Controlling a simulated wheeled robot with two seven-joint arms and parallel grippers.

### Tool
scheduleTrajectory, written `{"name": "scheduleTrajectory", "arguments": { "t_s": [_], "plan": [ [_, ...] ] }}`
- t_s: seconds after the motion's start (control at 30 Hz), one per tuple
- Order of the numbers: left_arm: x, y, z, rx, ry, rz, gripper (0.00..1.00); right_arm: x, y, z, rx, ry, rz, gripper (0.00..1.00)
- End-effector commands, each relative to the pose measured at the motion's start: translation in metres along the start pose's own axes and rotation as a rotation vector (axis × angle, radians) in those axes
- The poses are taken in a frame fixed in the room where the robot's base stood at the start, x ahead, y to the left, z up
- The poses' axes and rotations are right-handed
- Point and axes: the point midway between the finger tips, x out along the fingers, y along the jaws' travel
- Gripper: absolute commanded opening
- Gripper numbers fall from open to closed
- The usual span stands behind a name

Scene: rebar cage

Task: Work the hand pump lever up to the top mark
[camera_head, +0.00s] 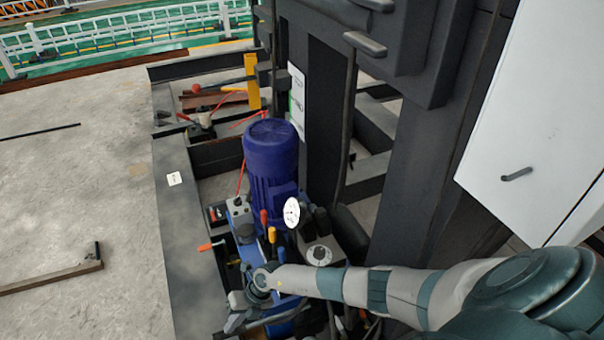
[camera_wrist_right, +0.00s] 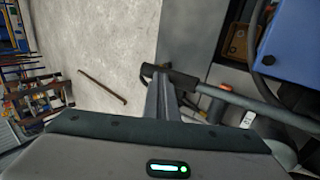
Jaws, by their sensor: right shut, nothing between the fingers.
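The hand pump lever is a grey bar with a black grip (camera_wrist_right: 185,76). In the right wrist view it slopes from the upper middle down to the right. In the head view the lever (camera_head: 272,317) is near the bottom edge, beside the blue pump unit, partly hidden by my arm. My right gripper (camera_head: 232,318) is at the grip end of the lever. In the right wrist view its fingers (camera_wrist_right: 160,90) are shut and empty, close beside the grip; I cannot tell if they touch it. The top mark cannot be made out. My left gripper is not in view.
A blue motor (camera_head: 271,155) stands behind the lever, with a white gauge (camera_head: 292,212) and coloured levers close by. A dark steel column (camera_head: 330,120) and a white cabinet (camera_head: 535,120) stand to the right. Concrete floor (camera_head: 75,180) is mostly open at left.

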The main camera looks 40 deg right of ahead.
Motion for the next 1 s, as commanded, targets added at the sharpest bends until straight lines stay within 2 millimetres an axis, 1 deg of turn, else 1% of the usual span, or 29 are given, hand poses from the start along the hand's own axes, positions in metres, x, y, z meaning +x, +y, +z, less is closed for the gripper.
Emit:
{"name": "scheduleTrajectory", "arguments": {
  "t_s": [0.03,0.2,0.27,1.0],
  "plan": [
    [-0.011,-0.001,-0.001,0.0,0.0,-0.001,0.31,-0.01,0.004,-0.001,0.0,0.001,-0.002,0.0],
    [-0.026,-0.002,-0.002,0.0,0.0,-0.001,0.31,-0.025,0.009,-0.001,-0.001,0.001,-0.001,0.0],
    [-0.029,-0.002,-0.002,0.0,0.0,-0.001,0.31,-0.028,0.009,-0.001,-0.001,0.001,-0.001,0.0],
    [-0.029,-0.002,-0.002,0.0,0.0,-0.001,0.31,-0.029,0.009,0.0,0.0,0.001,0.0,0.0]
  ]
}}
